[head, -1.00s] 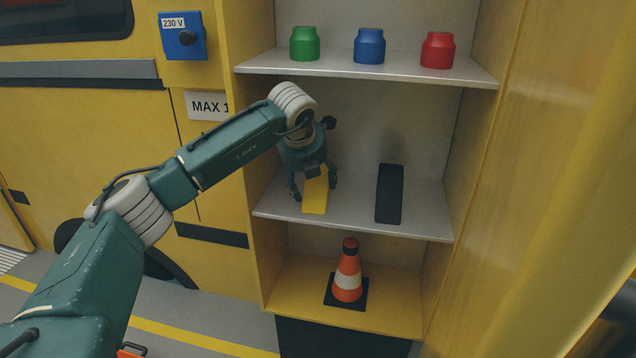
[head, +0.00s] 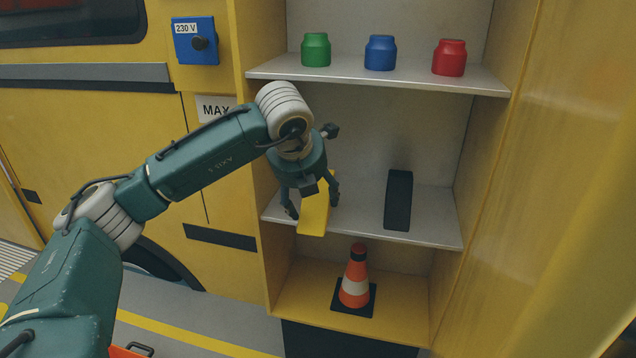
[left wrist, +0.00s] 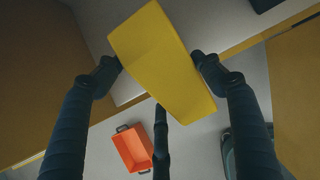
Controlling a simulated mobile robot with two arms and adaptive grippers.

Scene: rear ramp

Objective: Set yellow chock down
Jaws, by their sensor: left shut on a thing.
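The yellow chock (head: 314,214) is between the fingers of my left gripper (head: 313,202), at the left of the middle shelf (head: 352,217). My left gripper is shut on it. The chock's near end overlaps the shelf's front edge in the head view, and it seems held up off the shelf. In the left wrist view the chock (left wrist: 162,62) lies across the space between the two fingertips (left wrist: 158,68), with floor seen beyond it. My right gripper is not in view.
A black chock (head: 398,200) stands on the same shelf to the right. Green (head: 316,50), blue (head: 380,53) and red (head: 449,58) jars stand on the upper shelf. A traffic cone (head: 355,278) is below. An orange crate (left wrist: 134,149) is on the floor.

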